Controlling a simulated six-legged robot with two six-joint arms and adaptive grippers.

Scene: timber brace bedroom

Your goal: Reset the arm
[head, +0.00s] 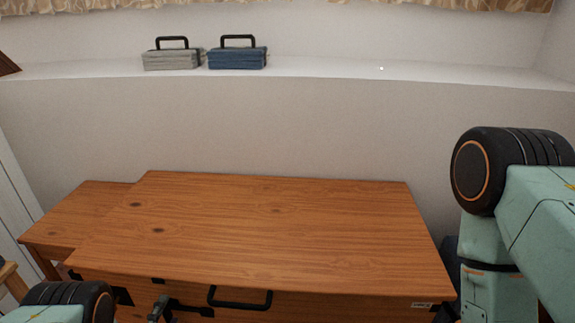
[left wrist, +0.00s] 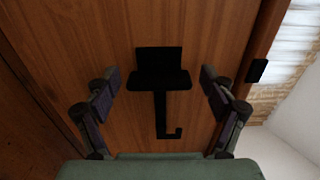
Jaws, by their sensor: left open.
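My left arm comes in at the lower left of the head view. Its gripper (head: 163,308) shows only partly, dark, at the bottom edge near the front of the wooden chest (head: 270,225). In the left wrist view the two fingers of my left gripper (left wrist: 159,88) stand wide apart with nothing held. A black metal fitting (left wrist: 160,80) with a hooked lower end shows between them against brown wood; I cannot tell its distance. My right arm (head: 500,235) stands folded at the right of the head view, and its gripper is not seen.
The chest's front carries a black handle (head: 240,297). A lower wooden surface (head: 75,215) adjoins it at left. A grey case (head: 172,59) and a blue case (head: 237,57) stand on the white ledge (head: 330,68) behind. The chest's top is clear.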

